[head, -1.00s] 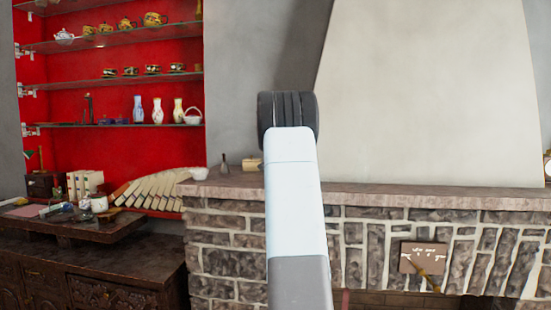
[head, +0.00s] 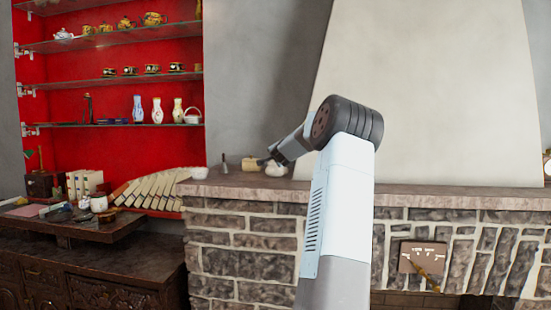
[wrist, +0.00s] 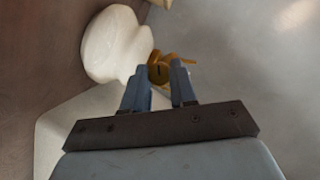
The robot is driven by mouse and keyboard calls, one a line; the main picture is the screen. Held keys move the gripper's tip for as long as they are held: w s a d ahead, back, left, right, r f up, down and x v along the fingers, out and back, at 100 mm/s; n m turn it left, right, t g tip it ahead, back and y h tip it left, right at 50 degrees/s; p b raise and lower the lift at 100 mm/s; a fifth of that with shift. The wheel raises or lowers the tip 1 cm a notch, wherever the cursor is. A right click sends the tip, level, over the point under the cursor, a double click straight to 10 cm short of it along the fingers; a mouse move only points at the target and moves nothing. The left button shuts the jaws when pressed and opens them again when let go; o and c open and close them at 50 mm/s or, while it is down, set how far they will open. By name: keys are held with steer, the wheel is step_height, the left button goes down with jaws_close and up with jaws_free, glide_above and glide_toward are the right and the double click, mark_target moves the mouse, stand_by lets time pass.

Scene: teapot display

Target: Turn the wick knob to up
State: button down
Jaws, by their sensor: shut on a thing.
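The wick knob (wrist: 158,74) is a small gold-yellow piece with a dark mark, seen in the wrist view between my fingertips. My gripper (wrist: 161,69) is shut on it, one blue-grey finger at each side. I cannot tell which setting the knob stands at. A smooth white rounded body (wrist: 112,45) lies just left of the knob. In the head view my gripper (head: 264,161) is small, at the mantel's left part, beside a white rounded thing (head: 276,170). The knob is too small to make out there.
The stone mantel (head: 225,187) runs under my arm. A cream cylinder (head: 250,164) and a small grey bell-like piece (head: 224,164) stand close left of my gripper. Glass shelves (head: 110,77) with teapots and vases are at the left. The mantel right of my arm looks clear.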

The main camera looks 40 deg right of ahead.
steer(key=m, duration=0.1)
steer(key=m+t, duration=0.1)
steer(key=shift+d+f+m, duration=0.1)
steer(key=shift+f+m, duration=0.25)
steer(key=shift+m, duration=0.05)
steer(key=shift+m+t, duration=0.6)
steer(key=shift+m, duration=0.7)
steer(key=c, duration=0.9)
jaws_free()
steer(key=v, duration=1.3)
steer(key=shift+s+a+f, duration=0.15)
steer(key=shift+s+a, duration=0.1)
steer(key=shift+s, duration=0.05)
